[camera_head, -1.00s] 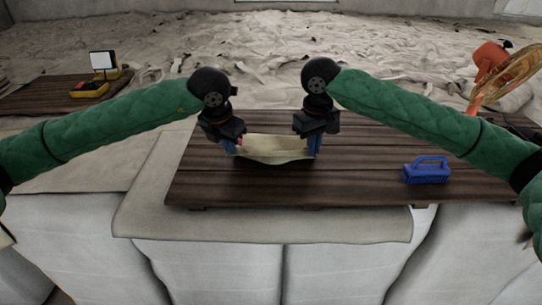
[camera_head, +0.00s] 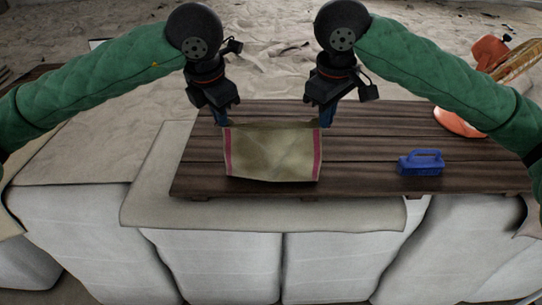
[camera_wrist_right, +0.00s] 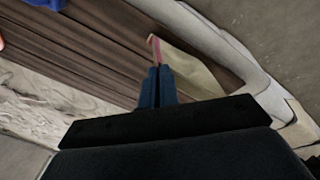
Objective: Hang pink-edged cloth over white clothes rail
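The tan cloth (camera_head: 272,153) with pink side edges hangs between my two grippers above the dark wooden board, its front face toward me. My left gripper (camera_head: 221,120) is shut on its upper left corner. My right gripper (camera_head: 326,119) is shut on its upper right corner. In the right wrist view the blue fingers (camera_wrist_right: 157,72) are together, with the cloth (camera_wrist_right: 190,70) and a pink strip of its edge just past the tips. No white clothes rail shows in these views.
A dark wooden board (camera_head: 365,150) lies on white padded blocks (camera_head: 230,262) and a beige sheet (camera_head: 160,190). A blue brush (camera_head: 421,162) stands on the board at right. An orange object (camera_head: 462,122) is at the far right. Crumpled pale ground lies behind.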

